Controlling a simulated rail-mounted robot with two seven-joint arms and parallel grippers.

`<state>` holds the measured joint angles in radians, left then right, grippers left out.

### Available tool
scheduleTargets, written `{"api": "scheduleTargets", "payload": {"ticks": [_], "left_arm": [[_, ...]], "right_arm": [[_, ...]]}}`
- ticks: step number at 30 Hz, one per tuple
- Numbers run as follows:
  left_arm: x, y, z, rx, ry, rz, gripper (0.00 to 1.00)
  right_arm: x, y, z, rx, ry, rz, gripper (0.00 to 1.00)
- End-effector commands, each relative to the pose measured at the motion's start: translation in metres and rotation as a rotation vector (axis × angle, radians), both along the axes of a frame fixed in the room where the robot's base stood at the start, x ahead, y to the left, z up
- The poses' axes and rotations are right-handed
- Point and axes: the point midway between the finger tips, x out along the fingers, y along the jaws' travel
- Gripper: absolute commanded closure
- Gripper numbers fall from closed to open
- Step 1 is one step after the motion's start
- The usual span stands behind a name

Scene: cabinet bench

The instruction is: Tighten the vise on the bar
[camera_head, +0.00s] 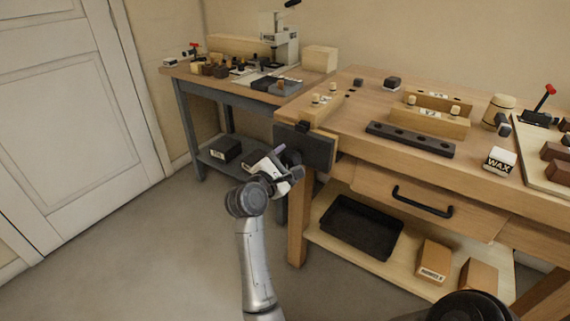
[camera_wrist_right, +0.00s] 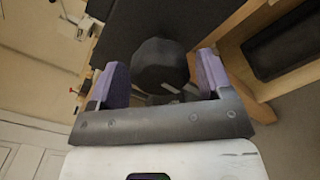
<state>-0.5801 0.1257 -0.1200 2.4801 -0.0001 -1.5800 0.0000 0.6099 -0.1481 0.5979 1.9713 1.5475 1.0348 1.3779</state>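The vise (camera_head: 316,150) is a dark, flat jaw on the left end of the workbench. A small dark piece (camera_head: 303,126) shows at the top of its jaw; I cannot tell if it is the bar. My right gripper (camera_head: 285,163) is in front of the vise, at its lower left. In the right wrist view its purple-tipped fingers (camera_wrist_right: 162,80) are open, one on each side of a dark round knob (camera_wrist_right: 158,62) in front of the dark jaw. Gaps show between knob and fingers. The vise handle is hidden in the head view. My left gripper is not in view.
A long dark strip with holes (camera_head: 410,139) and wooden blocks (camera_head: 427,122) lie on the workbench. Below are a drawer with a black handle (camera_head: 422,203) and a shelf with a black tray (camera_head: 361,227). A side table (camera_head: 243,90) stands behind left. The left floor is clear.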

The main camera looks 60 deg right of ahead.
Motion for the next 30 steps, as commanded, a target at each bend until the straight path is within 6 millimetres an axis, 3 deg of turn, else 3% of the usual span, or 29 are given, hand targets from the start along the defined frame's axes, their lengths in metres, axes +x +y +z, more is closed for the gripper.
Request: {"api": "scheduleTargets", "payload": {"ticks": [11,30], "left_arm": [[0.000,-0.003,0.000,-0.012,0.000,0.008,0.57],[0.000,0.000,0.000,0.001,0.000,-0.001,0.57]], "right_arm": [[0.000,0.003,0.000,0.002,0.001,0.000,0.21],[0.006,0.051,-0.001,0.002,0.001,0.001,0.21]]}}
